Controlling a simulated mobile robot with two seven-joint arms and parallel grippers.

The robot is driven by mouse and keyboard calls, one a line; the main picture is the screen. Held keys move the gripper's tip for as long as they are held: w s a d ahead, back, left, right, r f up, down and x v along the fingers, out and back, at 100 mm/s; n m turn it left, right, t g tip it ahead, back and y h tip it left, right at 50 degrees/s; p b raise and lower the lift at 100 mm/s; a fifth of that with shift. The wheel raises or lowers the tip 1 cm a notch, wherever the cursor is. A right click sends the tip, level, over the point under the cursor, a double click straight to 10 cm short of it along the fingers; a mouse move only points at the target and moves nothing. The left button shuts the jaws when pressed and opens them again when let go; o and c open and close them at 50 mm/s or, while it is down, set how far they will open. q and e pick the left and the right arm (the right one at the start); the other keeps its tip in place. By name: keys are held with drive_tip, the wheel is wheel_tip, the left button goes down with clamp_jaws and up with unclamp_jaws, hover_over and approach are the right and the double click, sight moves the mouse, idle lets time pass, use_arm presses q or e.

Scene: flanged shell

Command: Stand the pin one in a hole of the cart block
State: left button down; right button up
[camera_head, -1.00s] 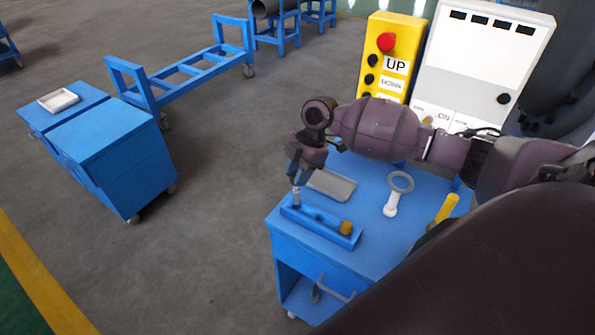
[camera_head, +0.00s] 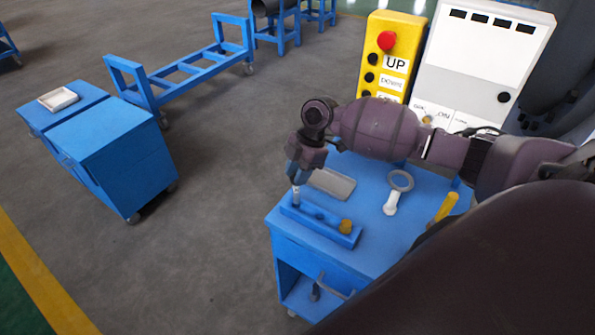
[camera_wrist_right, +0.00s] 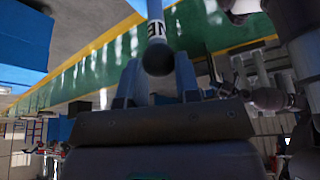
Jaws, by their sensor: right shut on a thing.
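The cart block (camera_head: 325,232) is a long blue bar lying on the blue cart. A dark hole (camera_head: 319,216) shows near its middle, and a brass-coloured round piece (camera_head: 346,227) sits at its right end. My right gripper (camera_head: 295,178) is shut on pin one (camera_head: 296,196), a light grey pin held upright over the block's left end. Whether the pin's lower end is in a hole or just above it cannot be told. In the right wrist view pin one (camera_wrist_right: 156,38) shows dark lettering and a dark round end between the fingers. My left gripper is not in view.
On the cart top (camera_head: 372,222), a grey tray (camera_head: 332,184) lies behind the block, and a white ring-headed tool (camera_head: 394,195) and a yellow handle (camera_head: 444,208) lie to the right. A yellow button box (camera_head: 376,82) stands behind. Another blue cabinet (camera_head: 112,140) stands at left.

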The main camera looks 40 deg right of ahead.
drive_tip(key=shift+f+b, duration=0.6)
drive_tip(key=shift+f, duration=1.2)
drive_tip(key=o, duration=1.1)
drive_tip(key=shift+r, duration=0.1)
drive_tip(key=shift+b+v, duration=0.45)
drive_tip(key=shift+v, duration=4.9)
